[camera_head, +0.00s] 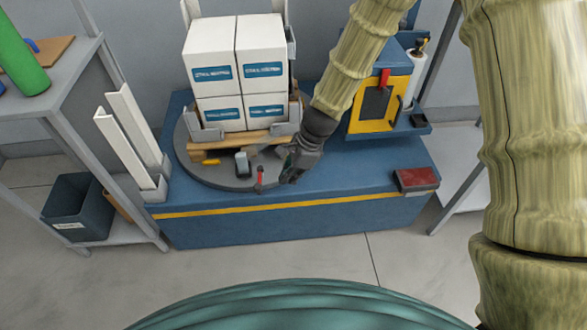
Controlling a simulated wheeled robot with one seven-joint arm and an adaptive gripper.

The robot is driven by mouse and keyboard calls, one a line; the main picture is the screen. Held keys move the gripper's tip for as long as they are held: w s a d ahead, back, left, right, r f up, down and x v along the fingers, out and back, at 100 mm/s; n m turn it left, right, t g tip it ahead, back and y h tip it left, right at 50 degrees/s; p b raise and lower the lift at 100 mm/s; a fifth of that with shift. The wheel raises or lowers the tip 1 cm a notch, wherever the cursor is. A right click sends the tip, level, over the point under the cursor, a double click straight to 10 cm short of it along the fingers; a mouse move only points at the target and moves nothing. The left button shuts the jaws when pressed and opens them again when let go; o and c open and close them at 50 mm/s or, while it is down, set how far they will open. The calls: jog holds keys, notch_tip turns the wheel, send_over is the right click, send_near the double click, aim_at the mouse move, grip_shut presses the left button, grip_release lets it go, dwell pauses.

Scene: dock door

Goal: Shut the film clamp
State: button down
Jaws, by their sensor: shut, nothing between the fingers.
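What looks like the film clamp, a small piece with a red upright handle (260,175), stands near the front edge of the dark round turntable (215,176). A small grey block (243,163) stands just left of it. My gripper (290,178) is shut and empty, pointing down over the turntable's front right edge, a little right of the red handle. A small gap seems to lie between them. I cannot tell the clamp's exact position, as it is small here.
White boxes (210,57) stand on a wooden pallet (228,146) on the turntable, behind the clamp. A yellow-framed unit (378,105) stands to the right, a red-topped box (417,179) at the blue base's (290,218) front right corner. White posts (128,140) rise at left.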

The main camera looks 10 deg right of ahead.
aim_at(259, 179)
jog(key=shift+s+a+f+b, duration=0.1)
jog(key=shift+a+f+b, duration=0.15)
jog(key=shift+a, duration=0.5)
jog(key=shift+a+f+b, duration=0.1)
jog(key=shift+a+f, duration=0.1)
jog(key=shift+a, duration=0.5)
jog(key=shift+s+a+f+b, duration=0.1)
jog(key=shift+a+f+b, duration=0.15)
jog(key=shift+a, duration=0.5)
